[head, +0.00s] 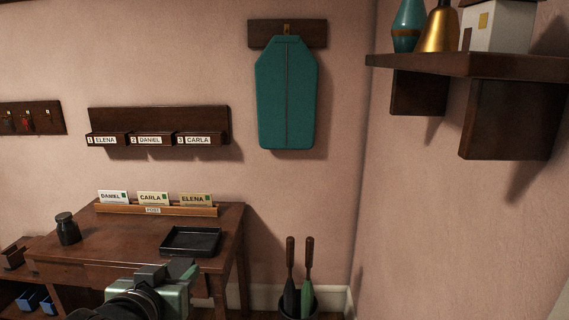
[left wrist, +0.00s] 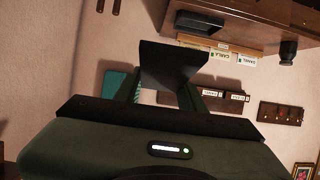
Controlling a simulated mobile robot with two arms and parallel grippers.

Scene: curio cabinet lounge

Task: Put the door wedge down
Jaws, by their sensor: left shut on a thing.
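My left gripper (head: 170,272) is at the bottom of the head view, in front of the desk's front edge. In the left wrist view, my left gripper (left wrist: 160,95) is shut on a dark, flat-faced piece, which I take to be the door wedge (left wrist: 172,62). The wedge sticks out beyond the fingers, and its lower part is hidden by my gripper. In the head view I cannot clearly tell the wedge from the dark fingers. My right gripper is not in view.
A wooden desk (head: 120,243) holds a black tray (head: 191,241), a dark jar (head: 67,229) and a name-card rack (head: 157,209). A bin (head: 299,301) with two handled tools stands right of the desk. A shelf (head: 470,66) juts from the right wall.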

